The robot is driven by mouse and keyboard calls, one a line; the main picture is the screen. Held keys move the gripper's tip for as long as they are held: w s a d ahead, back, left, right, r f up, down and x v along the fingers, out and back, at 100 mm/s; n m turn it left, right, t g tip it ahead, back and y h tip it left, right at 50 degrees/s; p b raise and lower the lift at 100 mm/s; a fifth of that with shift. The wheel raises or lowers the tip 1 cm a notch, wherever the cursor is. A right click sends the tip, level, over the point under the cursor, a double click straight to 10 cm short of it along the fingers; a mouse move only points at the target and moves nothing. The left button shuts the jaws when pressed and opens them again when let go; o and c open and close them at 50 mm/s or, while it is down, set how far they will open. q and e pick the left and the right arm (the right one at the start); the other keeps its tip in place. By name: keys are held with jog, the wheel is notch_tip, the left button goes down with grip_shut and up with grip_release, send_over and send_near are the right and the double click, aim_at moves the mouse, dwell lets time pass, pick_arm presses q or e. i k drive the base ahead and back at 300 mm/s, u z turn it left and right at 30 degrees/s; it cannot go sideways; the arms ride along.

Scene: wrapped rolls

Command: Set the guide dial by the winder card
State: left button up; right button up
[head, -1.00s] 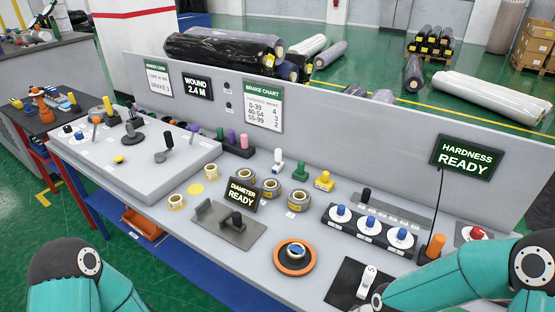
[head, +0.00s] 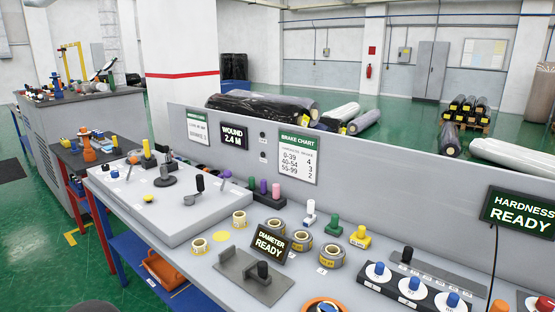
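A white card with a green header (head: 198,126) is fixed to the back panel at the left; its small print is too small to read. Several white dials with blue knobs sit in a dark block at the lower right, among them a left dial (head: 378,272) and a middle dial (head: 412,288). Levers and a round black-based knob (head: 167,178) stand on the raised grey console (head: 150,212) at the left. I cannot tell which control is the guide dial. Neither gripper is in view.
A WOUND 2.4 M display (head: 234,136) and a BRAKE CHART (head: 298,156) are on the back panel. A DIAMETER READY display (head: 268,243), tape rolls (head: 331,255) and a grey fixture (head: 253,280) stand on the bench. A HARDNESS READY display (head: 520,211) is at the right.

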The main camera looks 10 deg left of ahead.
aim_at(116, 173)
jog(key=u, duration=2.4)
jog(key=k, duration=1.2)
jog(key=u, duration=0.7)
jog(key=i, duration=1.9)
jog(key=z, duration=0.8)
jog(key=i, duration=1.4)
jog(key=z, duration=0.85)
